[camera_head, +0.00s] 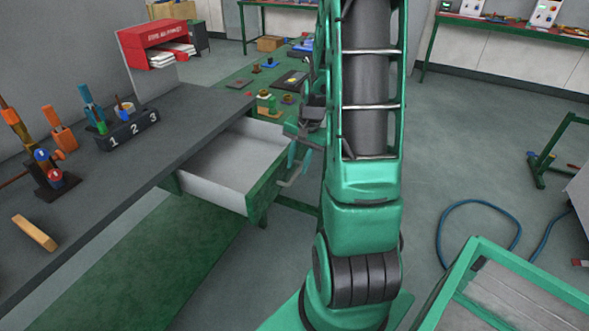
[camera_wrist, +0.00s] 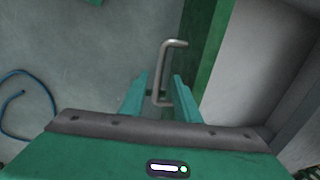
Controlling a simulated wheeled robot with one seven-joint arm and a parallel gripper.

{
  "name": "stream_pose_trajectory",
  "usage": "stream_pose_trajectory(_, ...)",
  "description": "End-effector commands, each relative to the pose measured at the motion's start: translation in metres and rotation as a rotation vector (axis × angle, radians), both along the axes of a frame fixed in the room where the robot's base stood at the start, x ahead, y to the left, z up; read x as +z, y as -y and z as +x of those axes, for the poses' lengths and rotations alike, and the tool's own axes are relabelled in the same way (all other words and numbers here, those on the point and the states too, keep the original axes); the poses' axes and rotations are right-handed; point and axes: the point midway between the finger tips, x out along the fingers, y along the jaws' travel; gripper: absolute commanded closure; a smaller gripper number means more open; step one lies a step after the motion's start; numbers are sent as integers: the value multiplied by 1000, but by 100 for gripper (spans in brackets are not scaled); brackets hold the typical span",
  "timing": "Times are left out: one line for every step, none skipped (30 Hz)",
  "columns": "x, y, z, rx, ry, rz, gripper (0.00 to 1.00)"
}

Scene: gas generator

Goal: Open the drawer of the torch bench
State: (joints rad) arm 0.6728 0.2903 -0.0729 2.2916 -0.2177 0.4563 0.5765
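The torch bench (camera_head: 140,150) has a dark top along the left of the head view. Its drawer (camera_head: 225,170) is pulled out, with a pale, empty interior and a green front. The drawer also shows at the right of the wrist view (camera_wrist: 250,60). Its grey metal handle (camera_wrist: 161,72) stands off the green front. My gripper (camera_wrist: 160,85) is at the handle, one finger on each side of the bar. The fingers are apart, with gaps beside the bar, so it is open. In the head view my arm partly hides the gripper and handle (camera_head: 290,182).
A numbered tool holder (camera_head: 128,130), a tool stand (camera_head: 52,175) and a wooden block (camera_head: 35,232) are on the bench top. A red rack (camera_head: 155,40) stands behind. A blue hose (camera_head: 480,203) and a green-framed cart (camera_head: 510,290) are at right. Floor between is clear.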

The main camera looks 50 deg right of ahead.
Motion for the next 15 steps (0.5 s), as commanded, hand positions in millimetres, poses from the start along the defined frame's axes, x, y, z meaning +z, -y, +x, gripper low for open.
stream_pose_trajectory(11,2,-1,-1,5,-4,71)
stream_pose_trajectory(17,2,-2,-1,5,-4,71)
stream_pose_trajectory(24,2,-3,-1,4,-4,71)
stream_pose_trajectory(30,3,-4,-1,4,-4,71)
stream_pose_trajectory(35,3,-5,-1,5,-4,71)
stream_pose_trajectory(42,4,-6,0,4,-4,71)
stream_pose_trajectory(48,4,-7,0,4,-4,71)
stream_pose_trajectory(52,4,-8,0,3,-3,71)
stream_pose_trajectory(58,4,-9,0,3,-3,71)
stream_pose_trajectory(62,4,-9,0,2,-3,71)
stream_pose_trajectory(66,5,-10,0,2,-3,71)
stream_pose_trajectory(69,5,-11,0,2,-1,71)
stream_pose_trajectory(72,5,-11,0,0,-1,71)
stream_pose_trajectory(74,5,-12,0,2,-1,71)
stream_pose_trajectory(77,5,-12,0,2,-1,71)
